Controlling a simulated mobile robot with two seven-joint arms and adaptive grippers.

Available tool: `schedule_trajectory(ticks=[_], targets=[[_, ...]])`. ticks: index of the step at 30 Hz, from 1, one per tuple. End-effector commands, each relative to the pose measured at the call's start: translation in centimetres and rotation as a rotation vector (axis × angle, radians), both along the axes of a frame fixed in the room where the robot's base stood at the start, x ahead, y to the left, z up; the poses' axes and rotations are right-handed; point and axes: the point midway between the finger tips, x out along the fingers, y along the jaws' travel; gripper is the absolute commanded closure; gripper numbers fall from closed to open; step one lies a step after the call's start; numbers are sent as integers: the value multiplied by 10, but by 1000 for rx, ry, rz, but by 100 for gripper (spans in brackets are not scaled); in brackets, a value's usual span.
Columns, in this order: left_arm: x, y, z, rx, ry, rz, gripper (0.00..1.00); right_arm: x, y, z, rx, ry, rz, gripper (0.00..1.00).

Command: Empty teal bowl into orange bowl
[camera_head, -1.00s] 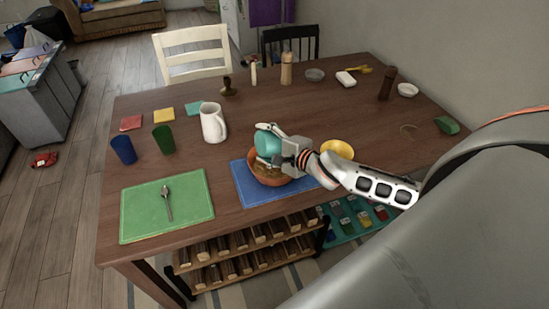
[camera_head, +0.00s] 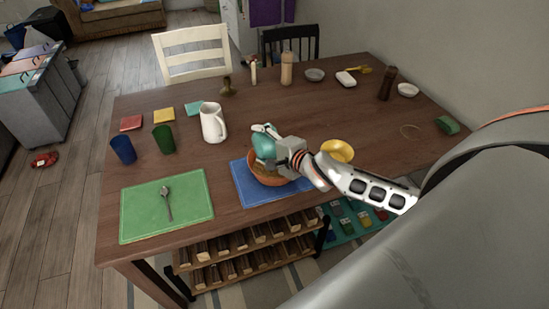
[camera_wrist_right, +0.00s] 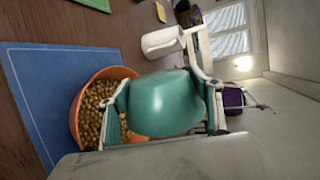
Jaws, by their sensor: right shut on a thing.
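My right gripper (camera_head: 272,139) is shut on the teal bowl (camera_head: 263,147) and holds it tilted over the orange bowl (camera_head: 271,181). In the right wrist view the teal bowl (camera_wrist_right: 165,104) shows its smooth outer side, so its inside is hidden. The orange bowl (camera_wrist_right: 76,118) stands upright on a blue mat (camera_head: 247,194) and holds many small brown pieces (camera_wrist_right: 97,108). I cannot tell whether the two bowls touch. My left gripper is not in view.
A white pitcher (camera_head: 212,124) stands behind and left of the bowls. A yellow bowl (camera_head: 338,150) is close behind my right wrist. A green mat with a spoon (camera_head: 168,202) lies at the left. Green and blue cups (camera_head: 123,150) stand behind it.

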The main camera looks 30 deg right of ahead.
Motion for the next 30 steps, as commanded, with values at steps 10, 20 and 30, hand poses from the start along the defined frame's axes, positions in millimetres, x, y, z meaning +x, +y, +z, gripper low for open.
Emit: schedule_trajectory(ticks=[10,20,30], targets=[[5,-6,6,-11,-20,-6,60,1,5,-3,-70,3,0,64],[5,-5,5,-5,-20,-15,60,1,17,-10,-260,16,0,64],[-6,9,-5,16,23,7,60,3,43,-9,-503,37,0,64]])
